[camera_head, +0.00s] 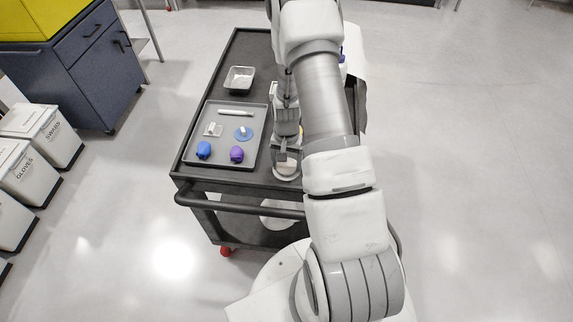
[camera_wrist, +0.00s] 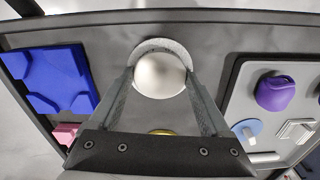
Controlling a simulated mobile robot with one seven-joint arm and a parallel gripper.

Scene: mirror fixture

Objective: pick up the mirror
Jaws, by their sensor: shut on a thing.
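The mirror (camera_wrist: 160,75) is a round, pale silver piece with a grey rim, seen in the wrist view between the two fingertips. My gripper (camera_wrist: 160,82) is shut on it, with one finger at each side. In the head view the mirror (camera_head: 286,169) shows as a small pale disc near the front edge of the dark cart, just below my gripper (camera_head: 284,152). My arm hides part of that area. I cannot tell whether the mirror still touches the cart top.
A grey tray (camera_head: 221,143) left of my gripper holds a blue knob (camera_head: 203,150), a purple knob (camera_head: 237,154) and small parts. A metal dish (camera_head: 239,79) stands behind it. A blue block (camera_wrist: 50,75) lies beside the mirror in the wrist view. The cart handle (camera_head: 240,205) borders the front.

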